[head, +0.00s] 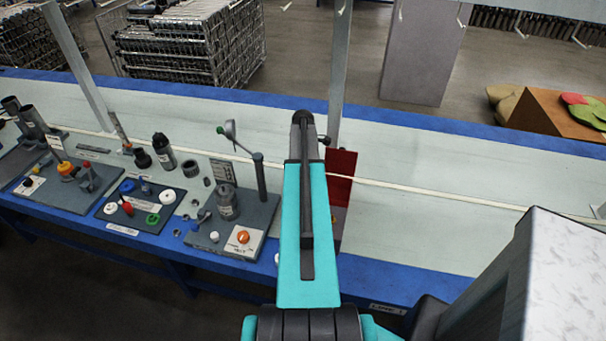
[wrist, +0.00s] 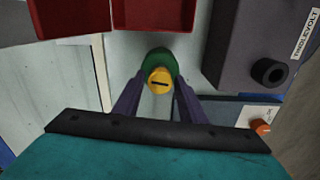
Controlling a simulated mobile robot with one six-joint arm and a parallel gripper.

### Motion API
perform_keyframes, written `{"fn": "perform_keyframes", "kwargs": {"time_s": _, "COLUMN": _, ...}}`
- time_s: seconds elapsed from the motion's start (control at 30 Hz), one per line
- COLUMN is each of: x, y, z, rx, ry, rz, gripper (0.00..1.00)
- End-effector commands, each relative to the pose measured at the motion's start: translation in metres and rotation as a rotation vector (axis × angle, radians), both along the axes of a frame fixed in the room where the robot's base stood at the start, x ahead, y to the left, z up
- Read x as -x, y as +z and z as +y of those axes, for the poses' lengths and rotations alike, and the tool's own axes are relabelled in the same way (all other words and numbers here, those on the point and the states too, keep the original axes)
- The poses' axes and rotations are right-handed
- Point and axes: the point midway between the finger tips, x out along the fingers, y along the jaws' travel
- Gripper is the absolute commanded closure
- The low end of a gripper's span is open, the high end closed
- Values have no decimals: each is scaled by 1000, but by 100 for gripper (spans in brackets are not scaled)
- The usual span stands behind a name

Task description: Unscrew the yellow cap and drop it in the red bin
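The yellow cap (wrist: 158,82) shows in the wrist view, round with a dark slot on its face. A green round part (wrist: 161,61) sits directly behind it. My gripper (wrist: 159,88) has its two purple fingers apart, one on each side of the yellow cap; it looks open, and I see no clear contact. In the wrist view the red bin (wrist: 152,14) is at the top, only partly in frame. In the head view the red bin (head: 342,164) is partly hidden by my arm, which also hides the gripper and the cap there.
A grey box with a black knob (wrist: 269,72) stands close on the right in the wrist view, with an orange knob (wrist: 260,127) below it. Fixtures with a lever (head: 261,175) and bottles crowd the left bench. The bench top (head: 430,190) right of my arm is mostly clear.

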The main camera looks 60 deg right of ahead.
Motion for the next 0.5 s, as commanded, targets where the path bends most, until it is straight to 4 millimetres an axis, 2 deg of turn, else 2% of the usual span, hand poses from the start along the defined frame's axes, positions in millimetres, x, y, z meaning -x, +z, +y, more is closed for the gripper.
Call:
{"fn": "perform_keyframes", "kwargs": {"time_s": 0.2, "x": 0, "y": 0, "z": 0, "rx": 0, "ry": -113, "rz": 0, "gripper": 63}}
{"fn": "perform_keyframes", "kwargs": {"time_s": 0.5, "x": 0, "y": 0, "z": 0, "rx": 0, "ry": -127, "rz": 0, "gripper": 63}}
